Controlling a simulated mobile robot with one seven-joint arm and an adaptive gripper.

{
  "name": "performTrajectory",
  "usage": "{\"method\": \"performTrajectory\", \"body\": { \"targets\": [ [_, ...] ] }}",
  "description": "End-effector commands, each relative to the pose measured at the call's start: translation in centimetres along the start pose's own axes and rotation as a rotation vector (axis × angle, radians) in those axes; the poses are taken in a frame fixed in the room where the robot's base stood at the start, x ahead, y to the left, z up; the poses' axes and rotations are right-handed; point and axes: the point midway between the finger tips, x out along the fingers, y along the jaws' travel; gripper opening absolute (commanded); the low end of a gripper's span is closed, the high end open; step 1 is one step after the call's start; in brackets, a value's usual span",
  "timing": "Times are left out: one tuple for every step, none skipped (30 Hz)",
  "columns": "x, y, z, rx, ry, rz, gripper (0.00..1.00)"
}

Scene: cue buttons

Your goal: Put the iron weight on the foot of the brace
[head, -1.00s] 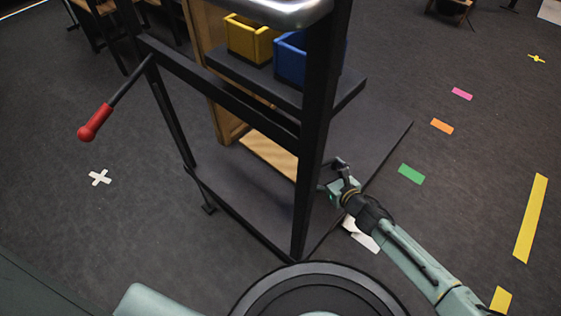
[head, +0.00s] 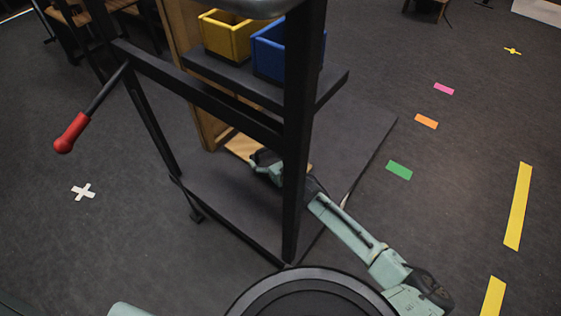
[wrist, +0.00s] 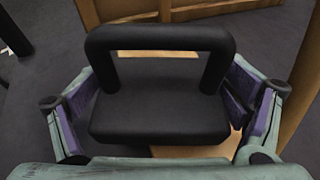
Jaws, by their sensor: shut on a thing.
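The black iron weight (wrist: 160,118), a block with a loop handle, fills the middle of the wrist view. My gripper (wrist: 160,105) is shut on it, one finger pad against each side. In the head view my gripper (head: 264,165) reaches past the dark front post, low over the rack's bottom deck, with the dark weight partly hidden. The brace (head: 190,75) is an upright wooden frame behind the post. Its pale wooden foot (head: 240,147) lies on the deck by the weight. Pale wood (wrist: 190,152) also shows below the weight; I cannot tell whether they touch.
The dark post (head: 300,130) stands close beside my arm. A shelf (head: 335,88) above carries a yellow bin (head: 228,38) and a blue bin (head: 278,52). A red-handled lever (head: 72,132) sticks out at left. The floor at right is open, with coloured tape marks.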

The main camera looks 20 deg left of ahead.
Motion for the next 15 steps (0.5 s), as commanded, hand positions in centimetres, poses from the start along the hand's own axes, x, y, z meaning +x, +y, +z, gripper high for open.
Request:
{"method": "performTrajectory", "body": {
  "targets": [
    [0.3,0.2,0.7,0.000,-0.013,0.003,0.30],
    [0.4,0.3,0.7,0.000,-0.013,0.003,0.30],
    [0.5,0.3,0.8,-0.001,-0.012,0.002,0.30],
    [0.6,0.4,0.8,-0.001,-0.012,0.002,0.30],
    [0.7,0.4,0.7,-0.001,-0.011,0.002,0.30],
    [0.7,0.4,0.5,-0.001,-0.011,0.001,0.30],
    [0.8,0.4,0.2,0.000,-0.011,0.001,0.30],
    [0.9,0.4,-0.1,0.002,-0.011,0.001,0.30],
    [1.1,0.4,-0.6,0.001,-0.011,0.002,0.30],
    [1.2,0.4,-1.0,0.002,-0.011,0.001,0.30],
    [1.4,0.4,-1.3,0.002,-0.010,0.001,0.30],
    [1.5,0.4,-1.7,0.003,-0.010,0.002,0.30],
    [1.6,0.4,-1.9,0.002,-0.011,0.002,0.30],
    [1.6,0.4,-2.1,0.000,-0.012,0.002,0.30],
    [1.7,0.4,-2.3,0.001,-0.012,0.002,0.30]
  ]
}}
